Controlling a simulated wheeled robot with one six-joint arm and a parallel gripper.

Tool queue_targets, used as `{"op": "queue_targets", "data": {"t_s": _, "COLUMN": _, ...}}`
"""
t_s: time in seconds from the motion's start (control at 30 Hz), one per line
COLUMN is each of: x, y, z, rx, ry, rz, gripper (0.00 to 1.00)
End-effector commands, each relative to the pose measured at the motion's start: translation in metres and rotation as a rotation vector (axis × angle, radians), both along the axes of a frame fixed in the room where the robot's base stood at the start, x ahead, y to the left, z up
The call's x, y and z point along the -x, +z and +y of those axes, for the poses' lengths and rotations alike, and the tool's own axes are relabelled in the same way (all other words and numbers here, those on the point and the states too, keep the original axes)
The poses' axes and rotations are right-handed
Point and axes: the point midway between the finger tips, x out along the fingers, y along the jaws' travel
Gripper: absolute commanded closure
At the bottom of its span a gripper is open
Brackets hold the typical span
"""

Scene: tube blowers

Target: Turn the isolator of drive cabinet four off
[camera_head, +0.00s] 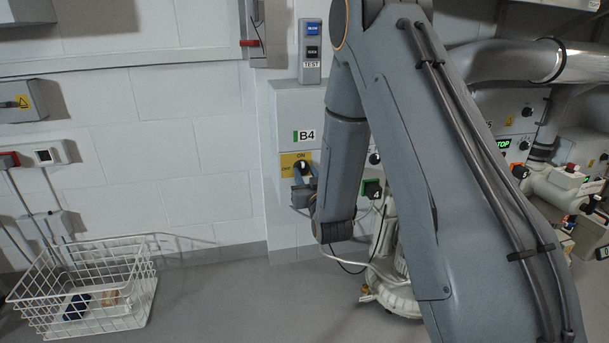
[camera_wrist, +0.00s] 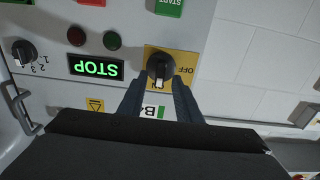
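Drive cabinet four (camera_head: 290,105) is the pale grey box marked B4 on the wall, left of my arm. Its isolator is a black rotary knob (camera_head: 302,167) on a yellow plate (camera_head: 286,160) lettered ON at the top and OFF at the left. The wrist view shows the knob (camera_wrist: 160,67) upside down, its handle in line with the partly covered ON. My gripper (camera_head: 304,183) is at the plate. In the wrist view my gripper (camera_wrist: 157,84) has its two fingers apart, one each side of the handle's near end. I cannot tell whether they touch it.
A lit green STOP display (camera_wrist: 96,67), red and green lamps and a 1-2-3 selector (camera_wrist: 22,52) share the panel. A blue and black button box (camera_head: 311,50) is above the cabinet. A wire basket (camera_head: 85,290) stands at lower left. Pipework and other panels are at right.

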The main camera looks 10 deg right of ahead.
Motion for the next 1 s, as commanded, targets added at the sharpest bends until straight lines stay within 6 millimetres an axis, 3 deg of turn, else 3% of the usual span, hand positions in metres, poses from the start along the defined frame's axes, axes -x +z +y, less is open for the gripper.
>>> {"op": "queue_targets", "data": {"t_s": 0.17, "x": -0.014, "y": 0.000, "z": 0.000, "rx": 0.000, "ry": 0.000, "rz": 0.000, "gripper": 0.69}}
{"op": "queue_targets", "data": {"t_s": 0.47, "x": -0.016, "y": 0.000, "z": 0.000, "rx": 0.000, "ry": 0.000, "rz": 0.002, "gripper": 0.69}}
{"op": "queue_targets", "data": {"t_s": 0.67, "x": -0.016, "y": 0.000, "z": 0.000, "rx": 0.000, "ry": 0.000, "rz": 0.002, "gripper": 1.00}}
{"op": "queue_targets", "data": {"t_s": 1.0, "x": -0.016, "y": 0.000, "z": 0.000, "rx": 0.032, "ry": 0.000, "rz": 0.002, "gripper": 1.00}}
